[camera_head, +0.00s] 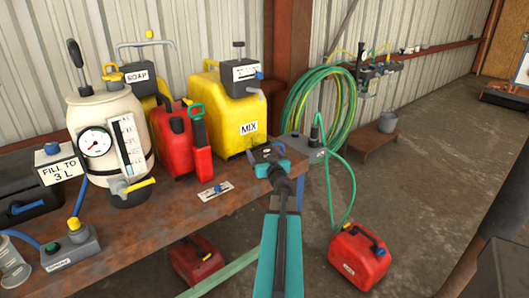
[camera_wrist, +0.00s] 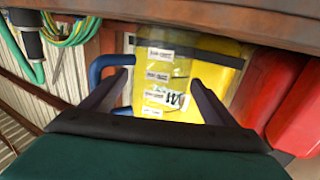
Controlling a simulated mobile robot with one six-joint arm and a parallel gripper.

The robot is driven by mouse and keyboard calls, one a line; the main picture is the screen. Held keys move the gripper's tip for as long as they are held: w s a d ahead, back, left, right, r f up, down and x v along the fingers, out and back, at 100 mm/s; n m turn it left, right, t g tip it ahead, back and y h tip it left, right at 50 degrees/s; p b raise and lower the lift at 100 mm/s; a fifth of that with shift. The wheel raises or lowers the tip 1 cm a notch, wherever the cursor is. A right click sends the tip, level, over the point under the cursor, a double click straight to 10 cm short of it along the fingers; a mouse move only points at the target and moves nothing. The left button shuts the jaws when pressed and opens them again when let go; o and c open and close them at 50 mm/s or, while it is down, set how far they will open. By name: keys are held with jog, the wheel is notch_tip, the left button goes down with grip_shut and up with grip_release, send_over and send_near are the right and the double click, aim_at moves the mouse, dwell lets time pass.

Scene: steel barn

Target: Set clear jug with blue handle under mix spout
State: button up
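The clear jug with a blue handle shows in the wrist view (camera_wrist: 158,75), inverted, with several white labels on its wall. Its blue handle (camera_wrist: 96,70) is at the left, partly behind one finger. The yellow MIX container (camera_head: 225,112) stands on the bench behind it, with a grey spout (camera_head: 256,92) at its upper right. My gripper (camera_wrist: 160,85) has its fingers apart, one on each side of the jug's outline; I see no clear contact. In the head view my gripper (camera_head: 270,158) is at the bench's right end and hides most of the jug.
A small label plate (camera_head: 215,190) lies in front. A green hose (camera_head: 322,100) hangs at the right. Another red can (camera_head: 358,257) is on the floor.

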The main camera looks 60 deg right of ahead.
aim_at(264, 154)
jog(key=shift+r, duration=0.15)
jog(key=shift+v, duration=2.9)
jog(key=shift+s+a+r, duration=0.1)
jog(key=shift+s+a, duration=0.05)
jog(key=shift+s+p, duration=0.1)
jog(key=shift+p, duration=0.9)
jog(key=shift+s+a+p, duration=0.3)
jog(key=shift+a+p, duration=0.05)
jog(key=shift+p, duration=0.8)
jog(key=shift+s+a+p, duration=0.2)
jog(key=shift+s+p, duration=0.05)
jog(key=shift+p, duration=0.65)
jog(key=p+v, duration=0.3)
jog(key=p, duration=0.5)
jog(key=shift+s+a+p, duration=0.2)
jog(key=shift+s+p, duration=0.1)
jog(key=shift+s, duration=0.05)
jog(key=shift+s+a, duration=0.1)
